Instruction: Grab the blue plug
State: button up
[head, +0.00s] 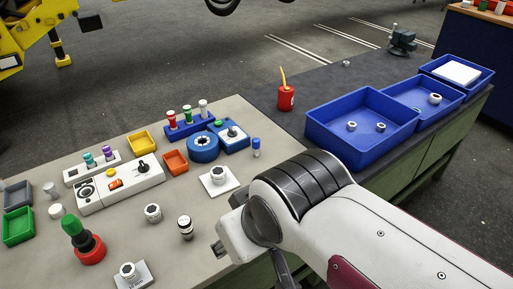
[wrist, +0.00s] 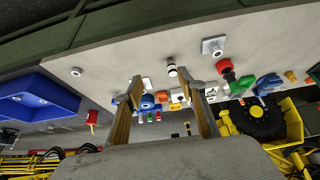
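The blue plug (head: 256,148) is a small upright cylinder, blue on top with a paler lower part. It stands on the grey table near its back edge, right of a blue box, in the head view. I cannot pick it out with certainty in the wrist view. My gripper (wrist: 165,82) is open in the wrist view, its two fingers wide apart with nothing held between them. In the head view my gripper is mostly hidden behind my arm, near the table's front edge, in front of the plug and apart from it.
A blue ring (head: 203,148) and blue box (head: 238,140) lie left of the plug. A white plate with a nut (head: 219,180) sits in front. A black-and-white cylinder (head: 186,228) stands near the front. Blue bins (head: 345,150) and a red can (head: 286,98) are at right.

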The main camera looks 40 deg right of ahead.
jog(key=w+d+m+t+h, duration=0.1)
jog(key=w+d, duration=0.1)
jog(key=w, duration=0.5)
jog(key=w+d+t, duration=0.1)
jog(key=w+d, duration=0.2)
jog(key=w, duration=0.4)
jog(key=m+t+h, duration=0.3)
send_over(255, 145)
jog(key=s+a, duration=0.7)
jog(key=a, duration=0.4)
notch_tip(255, 145, down, 11)
jog(key=shift+m+t+h, duration=0.5)
jog(key=shift+t+h, duration=0.4)
jog(key=d+f, duration=0.2)
jog(key=f, duration=0.1)
jog(key=w+d+f, duration=0.1)
jog(key=d+f, duration=0.2)
jog(key=w+d+f, duration=0.1)
jog(key=d+f, duration=0.2)
jog(key=shift+d+f, duration=0.2)
jog(key=shift+f, duration=0.1)
jog(key=shift+x, duration=1.25)
jog(key=shift+d, duration=0.1)
